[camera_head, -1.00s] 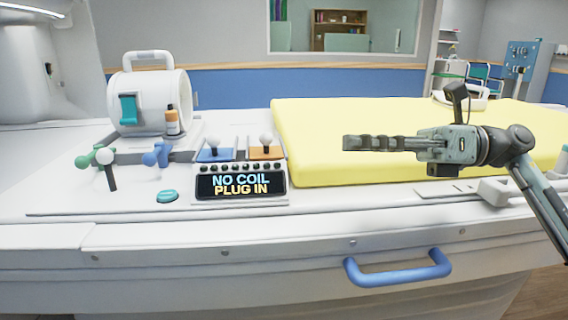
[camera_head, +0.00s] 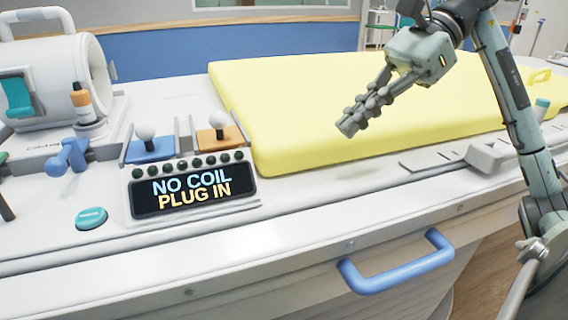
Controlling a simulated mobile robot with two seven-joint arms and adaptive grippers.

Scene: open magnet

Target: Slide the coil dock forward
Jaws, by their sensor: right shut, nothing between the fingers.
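A white coil cylinder (camera_head: 50,75) with a top handle and a teal latch lies on its side at the left, on a grey and white base cut by the picture edge. A blue lever or clamp (camera_head: 70,157) sits in front of it. Two white-knobbed sliders, one on a blue plate (camera_head: 150,150) and one on an orange plate (camera_head: 222,139), stand behind a display (camera_head: 193,192) reading "NO COIL PLUG IN". I cannot tell which part is the coil dock. My right gripper (camera_head: 349,126) is shut and empty above the yellow pad, apart from these things. My left gripper is out of view.
The yellow pad (camera_head: 290,105) covers the table's middle and right. A teal button (camera_head: 91,218) is left of the display. A blue handle (camera_head: 398,269) sticks out from the front edge. The white surface left of the display is partly free.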

